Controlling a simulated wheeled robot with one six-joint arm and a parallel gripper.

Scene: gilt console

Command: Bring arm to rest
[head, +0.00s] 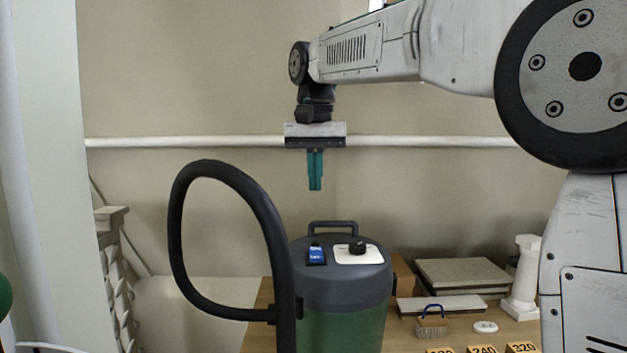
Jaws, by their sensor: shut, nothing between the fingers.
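My arm reaches in from the right of the head view and bends down at its wrist. My gripper (315,188) hangs pointing down in the middle of the view, with its teal fingers shut together and nothing between them. It hangs in the air, higher in the picture than the lid of a green and dark grey canister vacuum (340,325), and appears clear of it.
The vacuum's black hose (178,230) loops up left of my gripper. A white pipe (200,143) crosses the wall.

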